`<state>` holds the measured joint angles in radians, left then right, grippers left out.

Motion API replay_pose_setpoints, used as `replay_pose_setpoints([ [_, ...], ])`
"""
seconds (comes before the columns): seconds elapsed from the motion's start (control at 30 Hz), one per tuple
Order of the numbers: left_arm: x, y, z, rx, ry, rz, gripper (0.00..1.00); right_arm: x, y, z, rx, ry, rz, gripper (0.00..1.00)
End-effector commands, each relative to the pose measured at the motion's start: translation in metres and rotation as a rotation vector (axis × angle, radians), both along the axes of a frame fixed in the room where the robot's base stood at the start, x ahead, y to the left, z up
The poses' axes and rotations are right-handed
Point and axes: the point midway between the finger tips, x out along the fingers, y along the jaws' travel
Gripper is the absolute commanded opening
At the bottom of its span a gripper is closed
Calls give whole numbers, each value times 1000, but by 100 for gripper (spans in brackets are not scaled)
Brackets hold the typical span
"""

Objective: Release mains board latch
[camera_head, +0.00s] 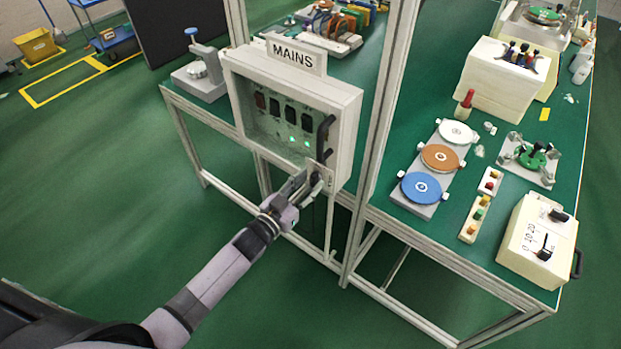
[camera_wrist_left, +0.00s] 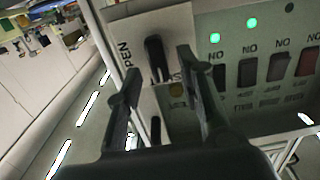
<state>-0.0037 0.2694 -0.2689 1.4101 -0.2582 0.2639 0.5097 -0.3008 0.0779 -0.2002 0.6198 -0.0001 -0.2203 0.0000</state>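The mains board (camera_head: 345,103) is a pale box with a "MAINS" sign, a clear front with dark switches, and two lit green lamps. A black handle (camera_head: 324,132) is on its right side. My left gripper (camera_head: 312,180) is at the board's lower right corner. In the left wrist view, the black latch (camera_wrist_left: 153,52) stands on a pale plate marked "OPEN", with a second label partly hidden. The left gripper (camera_wrist_left: 157,68) is open, its fingers apart on either side of the latch; I cannot tell whether they touch it. My right gripper is not in view.
An aluminium post (camera_head: 382,120) stands just right of the board. The green bench (camera_head: 400,150) right of it holds coloured discs (camera_head: 422,187), a button strip (camera_head: 478,215) and a cream dial box (camera_head: 520,245). A grey press (camera_head: 203,70) stands left of the board.

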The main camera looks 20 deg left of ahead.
Motion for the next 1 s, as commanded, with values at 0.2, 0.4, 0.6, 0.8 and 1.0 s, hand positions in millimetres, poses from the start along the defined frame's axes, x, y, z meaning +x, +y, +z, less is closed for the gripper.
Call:
replay_pose_setpoints([
  [0.2, 12, -4, 0, 1, 0, 0, 35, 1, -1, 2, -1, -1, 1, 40],
  [0.4, 12, -5, 0, 1, 0, 0, 35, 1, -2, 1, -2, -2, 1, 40],
  [0.6, 12, -5, 0, 1, 0, 0, 24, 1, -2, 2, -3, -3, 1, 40],
  [0.8, 12, -4, 0, 1, 0, 0, 11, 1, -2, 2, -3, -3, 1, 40],
  [1.0, 12, -4, 0, 1, 0, 0, 0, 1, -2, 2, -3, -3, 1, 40],
])
